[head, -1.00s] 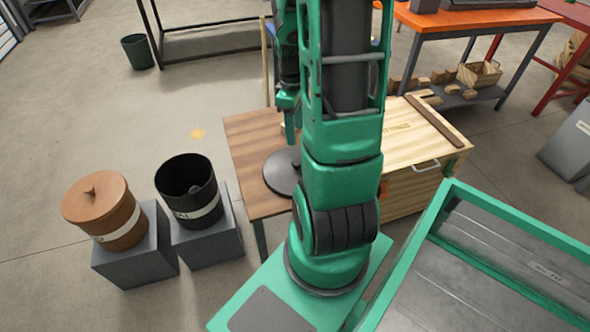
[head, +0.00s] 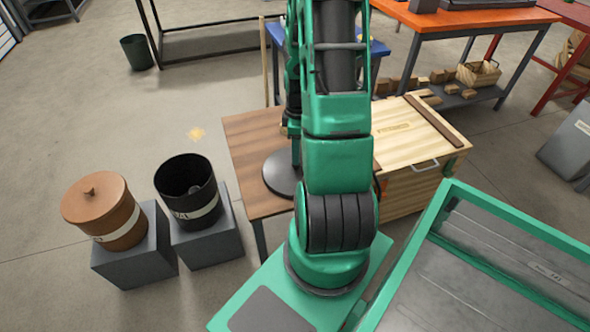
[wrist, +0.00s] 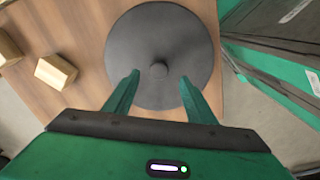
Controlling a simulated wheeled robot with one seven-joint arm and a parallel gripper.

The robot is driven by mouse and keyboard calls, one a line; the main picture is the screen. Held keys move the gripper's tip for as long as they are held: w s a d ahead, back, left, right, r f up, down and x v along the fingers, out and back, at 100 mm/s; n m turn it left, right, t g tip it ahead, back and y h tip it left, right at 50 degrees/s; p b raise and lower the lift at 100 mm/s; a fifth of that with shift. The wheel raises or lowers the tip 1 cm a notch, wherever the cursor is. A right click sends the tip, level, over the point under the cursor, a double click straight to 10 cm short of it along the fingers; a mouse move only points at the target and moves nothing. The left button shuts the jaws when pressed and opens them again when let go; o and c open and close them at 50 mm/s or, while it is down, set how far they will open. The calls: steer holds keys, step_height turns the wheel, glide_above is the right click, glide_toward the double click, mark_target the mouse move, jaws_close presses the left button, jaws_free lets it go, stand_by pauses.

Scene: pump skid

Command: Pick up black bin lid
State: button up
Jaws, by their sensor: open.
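The black bin lid (head: 281,174) is a flat round disc lying on the wooden table (head: 251,137), partly hidden by my arm in the head view. In the wrist view the lid (wrist: 160,38) shows nearly whole, with a small round knob (wrist: 158,70) at its centre. My gripper (wrist: 158,78) is open above the lid, its two green fingers on either side of the knob with clear gaps. I cannot tell how high the fingertips are over it. The black bin (head: 187,193) stands uncovered on a grey block, left of the table.
A brown lidded bin (head: 104,211) stands on a grey block at the left. A pale wooden crate (head: 420,150) adjoins the table's right side. Small wooden blocks (wrist: 55,71) lie on the table. A green-framed bin (head: 520,270) is at the right.

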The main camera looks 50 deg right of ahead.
mark_target(296, 167)
steer(key=shift+w+f, duration=0.1)
steer(key=shift+f, duration=2.4)
steer(key=shift+c, duration=0.6)
jaws_close()
steer(key=shift+r, duration=0.15)
